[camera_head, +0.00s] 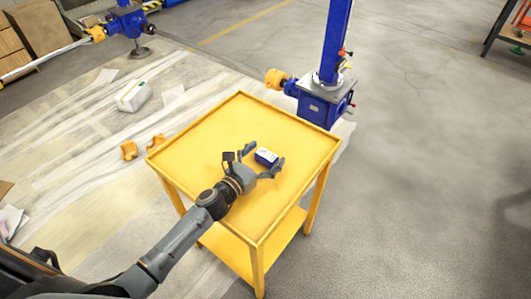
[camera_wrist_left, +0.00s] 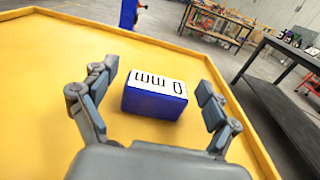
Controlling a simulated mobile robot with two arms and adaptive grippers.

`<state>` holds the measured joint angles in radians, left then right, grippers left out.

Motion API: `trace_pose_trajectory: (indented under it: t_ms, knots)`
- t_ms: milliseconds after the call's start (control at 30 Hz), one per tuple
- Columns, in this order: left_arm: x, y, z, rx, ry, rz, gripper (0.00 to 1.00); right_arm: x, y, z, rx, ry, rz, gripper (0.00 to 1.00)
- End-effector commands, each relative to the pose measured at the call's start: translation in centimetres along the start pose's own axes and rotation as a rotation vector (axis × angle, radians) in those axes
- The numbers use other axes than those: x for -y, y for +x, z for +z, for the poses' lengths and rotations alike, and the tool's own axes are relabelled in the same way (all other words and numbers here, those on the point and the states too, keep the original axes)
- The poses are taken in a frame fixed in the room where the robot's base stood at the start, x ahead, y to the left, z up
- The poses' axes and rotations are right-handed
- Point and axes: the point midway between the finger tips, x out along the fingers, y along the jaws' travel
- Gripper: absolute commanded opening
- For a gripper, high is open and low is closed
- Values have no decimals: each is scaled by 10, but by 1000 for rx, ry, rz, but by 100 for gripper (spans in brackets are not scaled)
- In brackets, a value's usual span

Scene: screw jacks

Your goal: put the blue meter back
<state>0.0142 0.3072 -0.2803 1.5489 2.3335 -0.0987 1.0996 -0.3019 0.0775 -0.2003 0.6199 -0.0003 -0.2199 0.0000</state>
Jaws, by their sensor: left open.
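The blue meter (camera_head: 266,157) is a small blue box with a white display face, lying on the yellow table (camera_head: 285,135). In the left wrist view the meter (camera_wrist_left: 155,98) shows its white top reading "0 mm". My left gripper (camera_head: 262,162) is open, with its fingers on either side of the meter. In the wrist view the gripper fingers (camera_wrist_left: 155,92) stand apart from the meter, with a gap on both sides. My right gripper is not in view.
A blue screw jack (camera_head: 322,100) with a tall column stands at the table's far corner. Another jack (camera_head: 127,22) stands at the back left. Orange parts (camera_head: 129,150) and a white package (camera_head: 133,96) lie on the floor sheet. The rest of the tabletop is clear.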

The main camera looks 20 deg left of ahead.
Motion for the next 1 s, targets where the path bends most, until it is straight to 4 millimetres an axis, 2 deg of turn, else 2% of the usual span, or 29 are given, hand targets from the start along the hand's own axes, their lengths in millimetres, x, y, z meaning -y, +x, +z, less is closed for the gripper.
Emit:
trace_pose_trajectory:
  t_ms: [33, 100, 300, 500, 1000]
  knots:
    - [3, -4, 0, -18, -3, -4, 88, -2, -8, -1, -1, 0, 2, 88]
    - [3, -16, -6, -20, -5, -3, 88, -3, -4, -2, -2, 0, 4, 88]
    - [2, -51, -2, -15, -4, -1, 88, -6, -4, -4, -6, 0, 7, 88]
    - [1, -72, 1, -9, -4, -1, 88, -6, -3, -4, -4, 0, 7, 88]
    - [0, -77, 4, -5, -3, -1, 88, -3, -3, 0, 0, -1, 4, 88]
